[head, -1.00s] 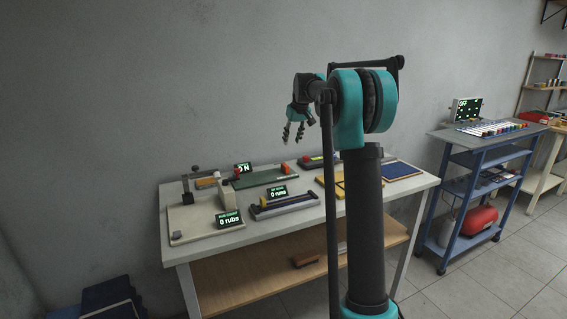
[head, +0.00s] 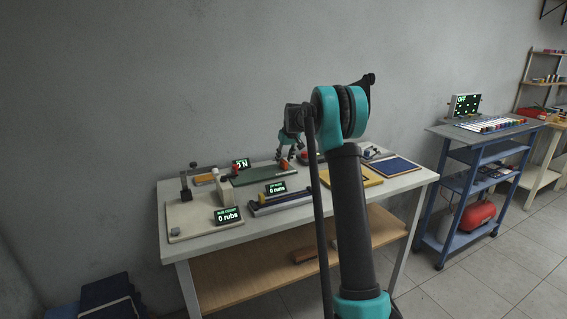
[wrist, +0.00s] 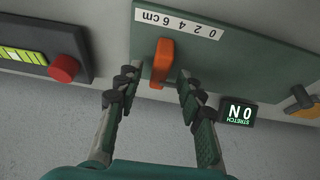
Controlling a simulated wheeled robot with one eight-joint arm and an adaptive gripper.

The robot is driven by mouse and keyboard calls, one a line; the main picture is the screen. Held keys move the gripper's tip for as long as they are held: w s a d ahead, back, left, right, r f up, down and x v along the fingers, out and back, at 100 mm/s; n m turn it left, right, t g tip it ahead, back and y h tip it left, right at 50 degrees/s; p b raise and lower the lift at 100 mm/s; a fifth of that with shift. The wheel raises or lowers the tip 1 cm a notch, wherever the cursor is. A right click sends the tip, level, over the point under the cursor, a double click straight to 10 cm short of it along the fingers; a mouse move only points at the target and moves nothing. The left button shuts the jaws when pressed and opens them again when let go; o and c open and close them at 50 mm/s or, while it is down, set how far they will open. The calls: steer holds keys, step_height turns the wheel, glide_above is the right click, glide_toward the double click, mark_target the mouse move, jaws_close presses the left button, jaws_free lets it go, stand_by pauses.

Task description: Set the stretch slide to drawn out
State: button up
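The stretch slide is a green board (wrist: 230,60) with a white scale strip (wrist: 180,22) marked 0 to 6 cm. An orange handle (wrist: 162,63) stands on it, close to the 6 cm end of the scale in the wrist view. My gripper (wrist: 156,82) is open and empty, its fingertips on either side of the handle's near end with gaps showing. In the head view my gripper (head: 289,162) is low over the right part of the green board (head: 258,181). The stretch display (wrist: 238,113) appears to read 0 N.
A dark block with a red knob (wrist: 64,68) and yellow-green gauge lies beside the board. A purple-grey device (head: 283,203) and a cream board (head: 200,216) lie nearer on the table.

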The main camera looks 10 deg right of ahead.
steer(key=shift+x, duration=1.25)
steer(key=shift+c, duration=0.5)
jaws_close()
